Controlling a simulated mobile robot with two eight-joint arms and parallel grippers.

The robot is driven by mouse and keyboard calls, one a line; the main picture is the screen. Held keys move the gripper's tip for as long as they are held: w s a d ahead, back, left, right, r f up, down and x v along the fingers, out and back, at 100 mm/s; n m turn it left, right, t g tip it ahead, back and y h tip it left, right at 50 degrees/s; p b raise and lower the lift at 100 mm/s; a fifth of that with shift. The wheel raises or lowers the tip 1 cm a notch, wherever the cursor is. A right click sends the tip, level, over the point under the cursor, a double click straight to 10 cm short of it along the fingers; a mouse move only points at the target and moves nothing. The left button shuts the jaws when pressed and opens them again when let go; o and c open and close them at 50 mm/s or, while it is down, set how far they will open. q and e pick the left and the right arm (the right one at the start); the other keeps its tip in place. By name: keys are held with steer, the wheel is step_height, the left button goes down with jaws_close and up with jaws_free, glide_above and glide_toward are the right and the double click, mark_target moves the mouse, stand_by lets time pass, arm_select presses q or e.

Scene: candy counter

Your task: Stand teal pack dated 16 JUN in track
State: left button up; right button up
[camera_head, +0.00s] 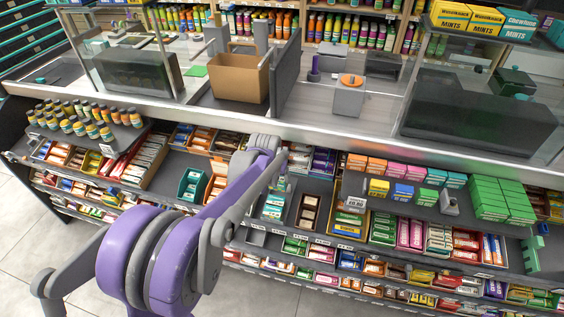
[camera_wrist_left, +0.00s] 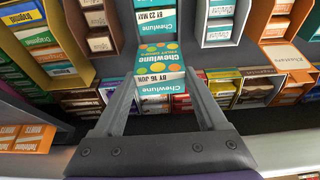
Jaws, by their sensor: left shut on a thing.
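In the left wrist view, a teal Chewlune pack marked BY 16 JUN (camera_wrist_left: 160,88) is held between the fingers of my left gripper (camera_wrist_left: 162,76), which is shut on it. The pack has a white band and coloured dots. Directly beyond it is another teal pack marked BY 23 MAY (camera_wrist_left: 155,22), in a column of similar packs. I cannot tell whether the held pack touches it or a track floor. Teal packs (camera_head: 272,206) show right of the arm. My right gripper is not in view.
In the left wrist view, a yellow-sided bin (camera_wrist_left: 62,74) stands left of the teal column and an orange bin (camera_wrist_left: 283,28) stands right.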

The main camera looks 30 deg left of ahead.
mark_target(278, 190)
arm_select(q)
steer(key=shift+w+a, duration=0.1)
steer(key=shift+w, duration=0.35)
steer(key=shift+s+r, duration=0.15)
steer(key=shift+s, duration=0.2)
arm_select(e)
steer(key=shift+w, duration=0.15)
arm_select(q)
steer(key=shift+f, duration=0.2)
steer(key=shift+s+d+f+b+x, duration=0.15)
steer(key=shift+s+b+x, duration=0.15)
steer(key=shift+b+x, duration=0.95)
steer(key=shift+s+d+f+b+x, duration=0.15)
steer(key=shift+s+b+x, duration=0.4)
steer(key=shift+x, duration=1.2)
steer(key=shift+s+d+f+b+x, duration=0.1)
steer(key=shift+f+b+x, duration=0.05)
steer(key=shift+b+x, duration=1.2)
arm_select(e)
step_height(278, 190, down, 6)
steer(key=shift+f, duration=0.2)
arm_select(q)
steer(key=shift+w+f, duration=0.1)
steer(key=shift+f, duration=0.25)
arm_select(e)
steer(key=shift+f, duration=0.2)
arm_select(q)
steer(key=o, duration=1)
